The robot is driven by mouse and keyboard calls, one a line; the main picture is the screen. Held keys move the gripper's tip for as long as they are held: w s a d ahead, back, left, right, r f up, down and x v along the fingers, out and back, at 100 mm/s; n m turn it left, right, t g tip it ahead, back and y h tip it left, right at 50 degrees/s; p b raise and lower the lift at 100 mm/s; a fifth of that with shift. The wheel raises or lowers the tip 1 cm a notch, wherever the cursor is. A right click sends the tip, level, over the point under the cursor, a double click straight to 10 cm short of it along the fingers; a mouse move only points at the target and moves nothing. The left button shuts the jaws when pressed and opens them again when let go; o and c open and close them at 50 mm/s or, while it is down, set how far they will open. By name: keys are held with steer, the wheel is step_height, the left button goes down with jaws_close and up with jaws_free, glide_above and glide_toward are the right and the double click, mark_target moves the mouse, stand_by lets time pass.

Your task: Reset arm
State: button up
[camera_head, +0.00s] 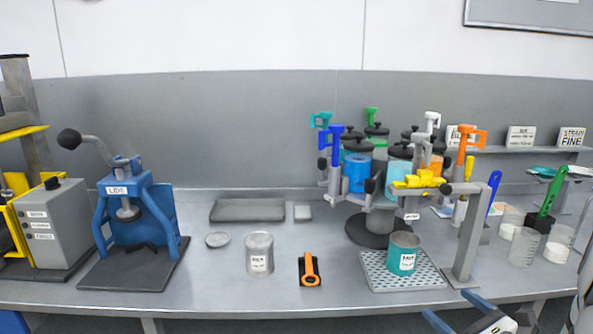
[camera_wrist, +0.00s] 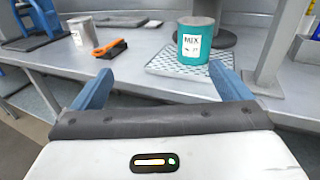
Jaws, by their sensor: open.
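My gripper (camera_wrist: 164,88) is open and empty in the wrist view, its two blue fingers spread wide near the front edge of the bench. It also shows at the bottom of the head view (camera_head: 470,312), below the bench edge. A teal can (camera_wrist: 195,42) labelled MIX stands upright on a perforated tray (camera_wrist: 165,66), beyond the fingers and apart from them. In the head view the teal can (camera_head: 404,258) stands on the tray (camera_head: 375,280) under a grey stand with a yellow top (camera_head: 420,180).
A blue lid press (camera_head: 140,210) stands left on the grey bench (camera_head: 215,285). A silver can (camera_head: 259,254), a round lid (camera_head: 217,240) and an orange-handled tool (camera_head: 309,268) lie mid-bench. A carousel of coloured jars (camera_head: 358,170) stands behind the tray. Beakers (camera_head: 524,247) stand at right.

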steer(key=s+a+n+g+y, duration=0.2)
steer(key=s+a+n+g, duration=0.3)
steer(key=a+n, duration=0.4)
steer(key=s+a+n+g+y, duration=0.1)
steer(key=s+a+n+g, duration=0.2)
steer(key=a+n+g, duration=0.65)
steer(key=s+r+n+h, duration=0.1)
steer(key=s+n+h, duration=0.5)
steer(key=n+h, duration=0.4)
steer(key=shift+s+d+r+n+t, duration=0.2)
steer(key=shift+r+n+t, duration=0.25)
steer(key=shift+n, duration=0.7)
steer(key=shift+f, duration=0.1)
steer(key=shift+c, duration=0.6)
